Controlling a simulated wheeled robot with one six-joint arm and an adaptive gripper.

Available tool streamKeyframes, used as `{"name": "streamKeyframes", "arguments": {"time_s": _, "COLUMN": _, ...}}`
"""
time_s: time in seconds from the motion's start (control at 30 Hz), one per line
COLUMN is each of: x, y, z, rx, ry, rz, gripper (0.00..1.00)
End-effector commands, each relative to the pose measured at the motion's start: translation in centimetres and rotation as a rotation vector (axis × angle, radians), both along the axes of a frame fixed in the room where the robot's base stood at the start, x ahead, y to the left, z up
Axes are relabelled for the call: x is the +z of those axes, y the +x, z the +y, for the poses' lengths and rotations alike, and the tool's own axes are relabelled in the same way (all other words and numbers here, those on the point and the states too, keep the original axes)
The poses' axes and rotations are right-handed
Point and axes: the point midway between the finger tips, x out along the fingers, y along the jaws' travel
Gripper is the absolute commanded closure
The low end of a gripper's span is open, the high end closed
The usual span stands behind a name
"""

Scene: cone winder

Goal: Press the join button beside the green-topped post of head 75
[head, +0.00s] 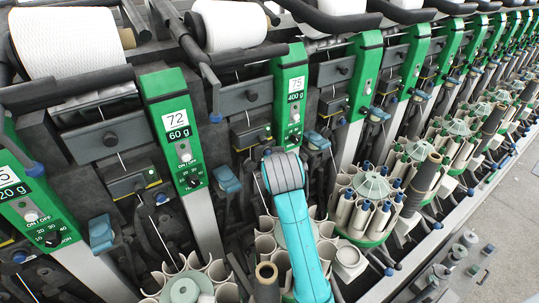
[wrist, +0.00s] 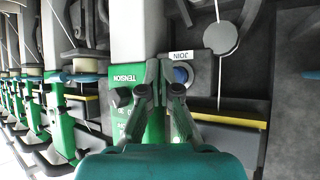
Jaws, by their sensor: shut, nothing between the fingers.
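The green-topped post of head 75 (head: 291,112) stands mid-view in the head view, with a white label reading 75 and 400 g. In the wrist view, a green post (wrist: 150,120) marked TENSION appears upside down. Beside it is a JOIN label (wrist: 181,56) and a round blue button (wrist: 183,75) on a grey panel. My gripper (wrist: 158,72) is shut and empty, its fingertips in front of the post, just left of the blue button in the picture. I cannot tell whether they touch anything. In the head view my teal arm hides the gripper.
The post of head 72 (head: 173,128) stands to the left, and a row of similar posts runs off to the right. A black knob (wrist: 122,97) sits beside the fingers. Bobbin carousels (head: 370,205) crowd the front. Grey floor (head: 510,225) is free at the right.

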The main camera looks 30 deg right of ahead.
Motion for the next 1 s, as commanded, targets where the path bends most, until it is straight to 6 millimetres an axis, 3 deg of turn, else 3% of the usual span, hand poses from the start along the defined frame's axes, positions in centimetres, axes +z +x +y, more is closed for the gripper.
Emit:
{"name": "streamKeyframes", "arguments": {"time_s": 0.6, "x": 0.0, "y": -4.6, "z": 0.0, "rx": -0.001, "ry": -0.001, "rz": 0.0, "gripper": 1.0}}
{"name": "streamKeyframes", "arguments": {"time_s": 1.0, "x": 0.0, "y": -5.0, "z": 0.0, "rx": 0.0, "ry": 0.0, "rz": 0.0, "gripper": 1.0}}
